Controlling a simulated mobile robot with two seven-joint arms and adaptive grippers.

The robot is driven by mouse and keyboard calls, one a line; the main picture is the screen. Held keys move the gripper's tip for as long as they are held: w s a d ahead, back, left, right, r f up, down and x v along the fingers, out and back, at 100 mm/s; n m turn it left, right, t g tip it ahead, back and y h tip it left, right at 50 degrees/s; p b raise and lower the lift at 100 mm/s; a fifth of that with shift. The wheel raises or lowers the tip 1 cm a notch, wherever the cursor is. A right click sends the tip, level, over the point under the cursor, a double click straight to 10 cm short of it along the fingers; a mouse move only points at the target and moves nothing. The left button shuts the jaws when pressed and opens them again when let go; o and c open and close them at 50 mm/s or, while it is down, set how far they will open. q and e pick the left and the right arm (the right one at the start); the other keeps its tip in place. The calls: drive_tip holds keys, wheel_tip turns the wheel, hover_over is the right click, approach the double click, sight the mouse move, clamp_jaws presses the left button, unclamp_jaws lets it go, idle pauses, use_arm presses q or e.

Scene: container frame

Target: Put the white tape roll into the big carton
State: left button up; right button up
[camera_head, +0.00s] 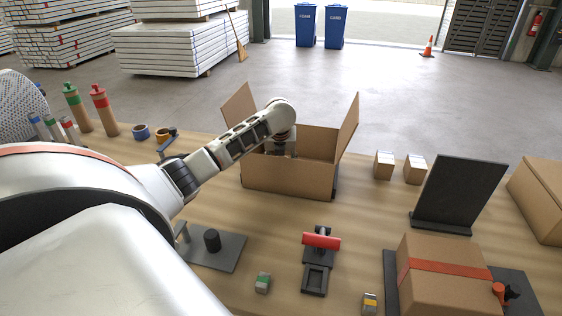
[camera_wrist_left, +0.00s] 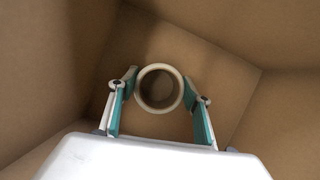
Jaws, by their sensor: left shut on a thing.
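The big carton (camera_head: 290,180) stands open on the table with its side flaps spread out. My left arm reaches over its near-left side, and the left gripper is mostly hidden inside the carton in the head view. In the left wrist view my left gripper (camera_wrist_left: 160,100) is shut on the white tape roll (camera_wrist_left: 143,98), with a finger on each side of the ring. The carton's brown walls and floor (camera_wrist_left: 225,85) surround it there. I cannot tell whether the roll touches the floor. My right gripper is not in view.
Two small boxes (camera_head: 384,166) stand right of the carton, near a dark upright panel (camera_head: 459,191). A taped box (camera_head: 440,275) sits front right. A red-handled tape tool (camera_head: 321,241) and a dark plate with a post (camera_head: 213,250) lie in front. Blue tape (camera_head: 141,132) lies left.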

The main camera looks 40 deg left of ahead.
use_arm(q)
drive_tip(key=o, duration=1.1)
drive_tip(key=v, duration=1.2)
drive_tip(key=shift+w+r, duration=0.1)
